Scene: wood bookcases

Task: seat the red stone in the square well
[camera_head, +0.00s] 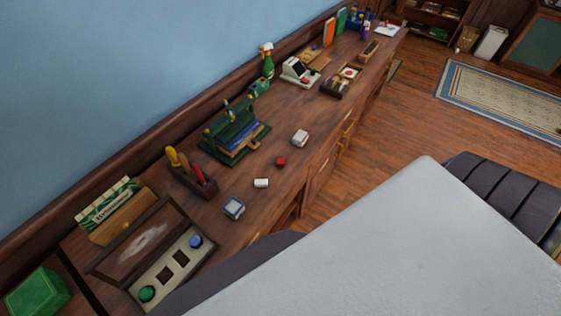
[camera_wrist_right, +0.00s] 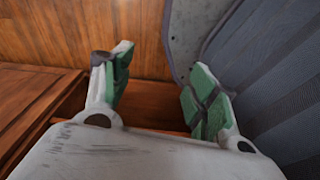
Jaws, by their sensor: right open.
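The small red stone (camera_head: 280,161) lies on the wooden desk top, between a white cube and a small white block. An open wooden case (camera_head: 135,300) at the lower left has a pale panel holding a green piece (camera_head: 147,293) and a blue piece (camera_head: 196,241). Between them are two dark, squarish empty wells, one nearer the green piece (camera_head: 165,272) and one nearer the blue piece (camera_head: 181,257); I cannot tell their exact shapes. My right gripper (camera_wrist_right: 156,65) is open and empty in the right wrist view, with no stone or case there. My left gripper is not in view.
A white cube (camera_head: 300,137), white block (camera_head: 261,183) and blue-white cube (camera_head: 234,208) sit near the stone. A wooden tool caddy (camera_head: 200,190), green stand (camera_head: 232,135) and white machine (camera_head: 298,72) stand along the desk. Some desk top around the stone is bare.

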